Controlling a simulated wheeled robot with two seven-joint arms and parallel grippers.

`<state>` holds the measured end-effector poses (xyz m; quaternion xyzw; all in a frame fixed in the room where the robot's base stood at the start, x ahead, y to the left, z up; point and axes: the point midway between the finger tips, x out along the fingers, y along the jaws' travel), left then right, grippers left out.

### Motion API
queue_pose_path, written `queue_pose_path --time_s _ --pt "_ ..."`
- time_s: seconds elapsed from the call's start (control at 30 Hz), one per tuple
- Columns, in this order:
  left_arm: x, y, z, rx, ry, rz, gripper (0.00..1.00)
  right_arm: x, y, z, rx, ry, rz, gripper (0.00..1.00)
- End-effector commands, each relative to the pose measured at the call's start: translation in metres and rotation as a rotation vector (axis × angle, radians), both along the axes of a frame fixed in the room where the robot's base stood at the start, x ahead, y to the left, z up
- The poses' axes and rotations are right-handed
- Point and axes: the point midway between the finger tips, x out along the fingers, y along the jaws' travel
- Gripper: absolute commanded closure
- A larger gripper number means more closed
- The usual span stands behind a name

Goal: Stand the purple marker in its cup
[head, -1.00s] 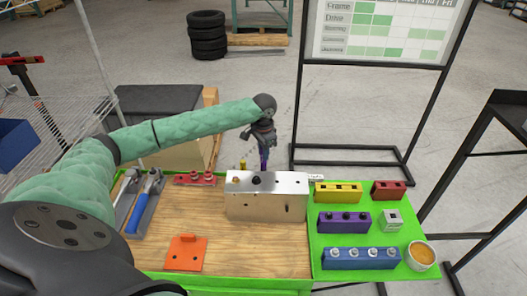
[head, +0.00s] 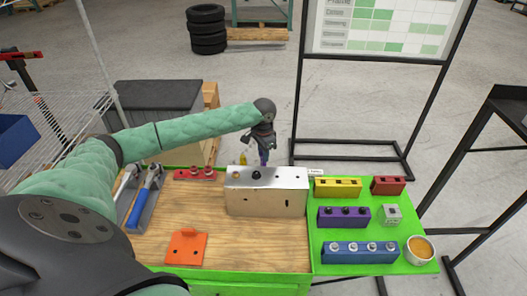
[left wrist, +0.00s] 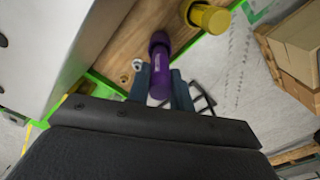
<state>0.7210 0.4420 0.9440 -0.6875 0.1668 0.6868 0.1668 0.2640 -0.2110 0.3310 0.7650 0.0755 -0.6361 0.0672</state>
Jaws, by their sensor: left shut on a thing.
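My left gripper (head: 263,146) is shut on the purple marker (left wrist: 159,72), behind the silver block (head: 268,195). The marker is about upright in the head view (head: 264,157), where the block hides its lower end. In the left wrist view the marker lies between the two fingers, and a wider dark purple ring (left wrist: 159,39) shows at its far end near the wooden board. I cannot tell whether that ring is the cup or part of the marker. My right gripper is not in view.
A yellow cylinder (head: 243,158) stands just left of the marker behind the block; it also shows in the left wrist view (left wrist: 210,18). A red fixture (head: 195,173) lies further left. A green tray (head: 388,236) with coloured blocks is at the right. The front board is mostly clear.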

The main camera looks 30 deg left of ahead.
Motion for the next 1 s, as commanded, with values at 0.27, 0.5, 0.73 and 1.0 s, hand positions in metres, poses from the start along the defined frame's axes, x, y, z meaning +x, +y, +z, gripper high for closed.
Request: queue_pose_path --time_s 0.27,0.5,0.73,1.0 --pt "-0.001 0.000 -0.012 0.000 0.001 0.000 1.00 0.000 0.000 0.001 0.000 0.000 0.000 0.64" --pt "0.000 0.000 -0.021 0.000 0.001 0.000 1.00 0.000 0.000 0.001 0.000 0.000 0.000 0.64" --pt "0.000 0.000 -0.026 0.000 0.000 0.000 1.00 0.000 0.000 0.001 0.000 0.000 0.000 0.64" --pt "0.000 0.000 -0.026 0.000 0.000 0.000 0.57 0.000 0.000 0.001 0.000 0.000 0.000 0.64"
